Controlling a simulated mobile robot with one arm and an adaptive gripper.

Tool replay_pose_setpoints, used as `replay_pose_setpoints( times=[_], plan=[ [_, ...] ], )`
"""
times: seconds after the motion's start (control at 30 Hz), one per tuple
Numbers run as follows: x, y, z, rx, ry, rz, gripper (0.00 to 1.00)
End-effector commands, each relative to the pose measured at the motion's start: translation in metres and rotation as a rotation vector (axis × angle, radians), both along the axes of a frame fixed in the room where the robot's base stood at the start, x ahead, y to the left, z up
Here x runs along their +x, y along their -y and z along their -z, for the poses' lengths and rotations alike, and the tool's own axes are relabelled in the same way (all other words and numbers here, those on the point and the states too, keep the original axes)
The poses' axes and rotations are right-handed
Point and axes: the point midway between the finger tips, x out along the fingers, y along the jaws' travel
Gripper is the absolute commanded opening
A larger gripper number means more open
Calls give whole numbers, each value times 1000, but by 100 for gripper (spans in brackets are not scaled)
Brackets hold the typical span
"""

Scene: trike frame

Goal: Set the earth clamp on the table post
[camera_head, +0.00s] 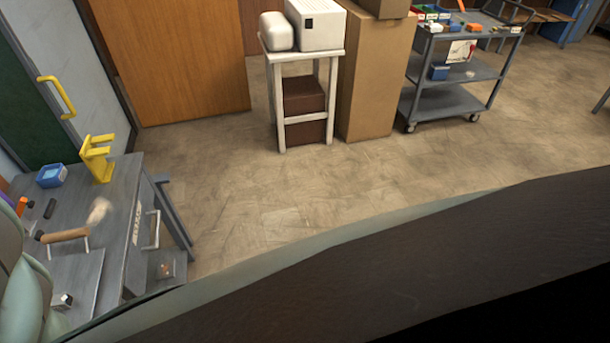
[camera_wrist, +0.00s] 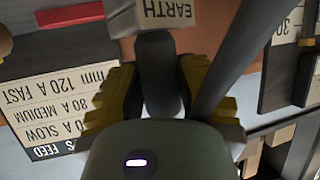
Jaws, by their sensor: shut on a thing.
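In the wrist view my gripper (camera_wrist: 157,88) has its two yellow-padded fingers on either side of a dark grey piece, which looks like the earth clamp (camera_wrist: 158,65). My gripper and the clamp do not show in the head view. I cannot pick out the table post in either view.
A cream feed chart (camera_wrist: 60,110) and a dark diagonal bar (camera_wrist: 230,60) are close to my gripper. In the head view a grey bench (camera_head: 115,205) at left bears a yellow stand (camera_head: 97,160) and a blue box (camera_head: 52,175). A grey cart (camera_head: 455,95) stands far right. The middle floor is clear.

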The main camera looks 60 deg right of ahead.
Motion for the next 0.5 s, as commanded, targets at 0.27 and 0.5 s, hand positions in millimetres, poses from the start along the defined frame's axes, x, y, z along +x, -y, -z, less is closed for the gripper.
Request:
replay_pose_setpoints(
  times=[0.27, 0.5],
  plan=[
    [1, 0, 4, 3, 1, 2, 0],
    [1, 0, 5, 2, 2, 2, 46]
  ],
)
